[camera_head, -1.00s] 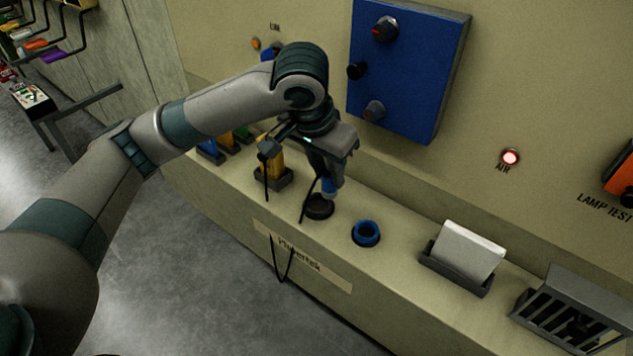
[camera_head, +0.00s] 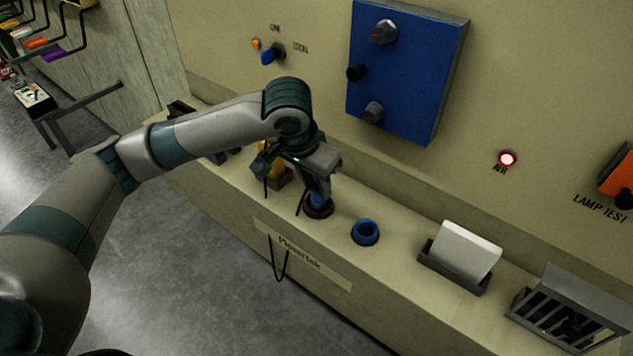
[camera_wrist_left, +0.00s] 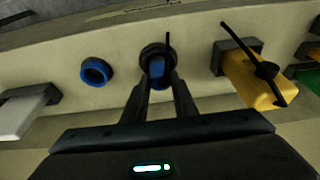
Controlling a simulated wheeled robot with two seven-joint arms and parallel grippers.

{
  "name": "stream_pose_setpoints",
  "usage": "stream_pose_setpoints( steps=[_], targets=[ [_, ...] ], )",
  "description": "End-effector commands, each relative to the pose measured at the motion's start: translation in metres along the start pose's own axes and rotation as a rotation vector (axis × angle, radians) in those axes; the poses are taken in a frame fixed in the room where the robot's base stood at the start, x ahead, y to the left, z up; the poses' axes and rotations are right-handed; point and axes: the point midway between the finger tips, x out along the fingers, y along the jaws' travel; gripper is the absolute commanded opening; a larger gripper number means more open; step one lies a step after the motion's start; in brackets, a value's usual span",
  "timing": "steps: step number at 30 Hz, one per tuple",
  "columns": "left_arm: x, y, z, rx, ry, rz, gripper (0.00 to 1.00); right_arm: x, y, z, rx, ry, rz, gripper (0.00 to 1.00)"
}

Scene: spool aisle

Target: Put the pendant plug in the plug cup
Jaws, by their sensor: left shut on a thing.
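The blue pendant plug (camera_head: 318,199) is held between the fingers of my left gripper (camera_head: 318,194). It also shows between the fingertips in the left wrist view (camera_wrist_left: 157,70). Its lower end is at the mouth of a dark round cup (camera_head: 320,213) on the ledge and looks to be inside the rim; how deep is hidden. The dark cup's rim (camera_wrist_left: 156,48) surrounds the plug's end in the wrist view. A thin black cord runs beside the plug. My right gripper is not in view.
A blue ring-shaped cup (camera_head: 365,232) stands empty-looking beside the dark cup. A yellow pendant (camera_wrist_left: 255,82) in a dark holder is on the other side. A white block (camera_head: 466,251) in a holder and a slotted grey box (camera_head: 570,312) stand further right. The panel wall rises behind.

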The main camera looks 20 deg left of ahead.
Motion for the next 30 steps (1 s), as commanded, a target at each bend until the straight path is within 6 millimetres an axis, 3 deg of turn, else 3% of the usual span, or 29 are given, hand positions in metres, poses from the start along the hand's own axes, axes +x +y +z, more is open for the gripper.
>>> stream_pose_setpoints(
  steps=[6,15,16,18,24,30],
  targets=[
    [0.003,0.000,0.001,0.000,0.002,0.000,0.03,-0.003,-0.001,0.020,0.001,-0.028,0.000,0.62],
    [0.005,0.000,0.001,-0.001,0.002,0.000,0.03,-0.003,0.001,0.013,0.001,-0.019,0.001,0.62],
    [0.005,0.000,0.002,-0.001,0.002,0.000,0.28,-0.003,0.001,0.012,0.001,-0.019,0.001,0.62],
    [0.005,0.000,0.001,-0.001,0.002,0.000,0.44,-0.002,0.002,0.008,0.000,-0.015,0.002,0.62],
    [0.005,0.000,0.001,-0.001,0.002,0.000,0.44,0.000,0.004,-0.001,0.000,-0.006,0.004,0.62],
    [0.004,0.000,0.001,0.000,0.002,0.000,0.44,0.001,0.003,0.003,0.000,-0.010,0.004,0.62]
  ],
)
